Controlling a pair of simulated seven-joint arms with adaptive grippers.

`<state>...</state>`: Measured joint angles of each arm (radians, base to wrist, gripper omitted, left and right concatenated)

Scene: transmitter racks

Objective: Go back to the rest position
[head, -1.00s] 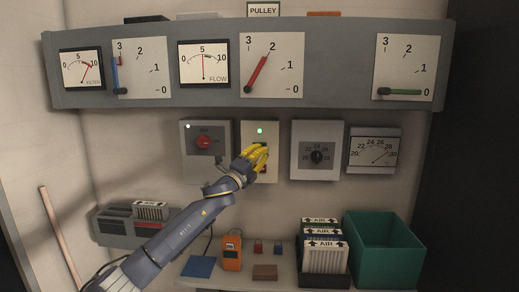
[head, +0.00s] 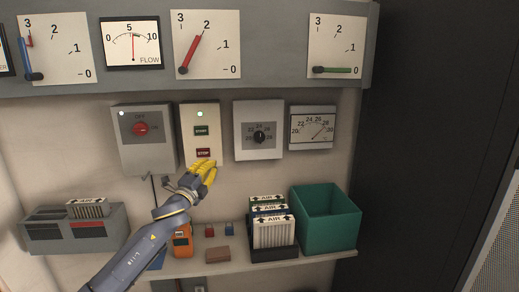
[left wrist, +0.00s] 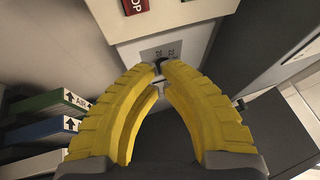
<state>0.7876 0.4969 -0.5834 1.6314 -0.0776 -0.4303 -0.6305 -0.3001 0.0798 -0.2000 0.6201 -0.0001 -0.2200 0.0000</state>
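My left gripper (head: 203,174) has yellow fingers and is just below the red STOP button (head: 203,153) in the head view. Its fingertips come together in the left wrist view (left wrist: 162,66), with nothing visible held between them. Part of the STOP button also shows at the top of the left wrist view (left wrist: 135,6). My right gripper is in neither view.
Left of the box is a switch box with a red knob (head: 140,129); right are a dial box (head: 259,136) and a temperature gauge (head: 313,131). Below, a shelf (head: 310,258) carries AIR filters (head: 273,232), a green bin (head: 328,230) and an orange meter (head: 182,243).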

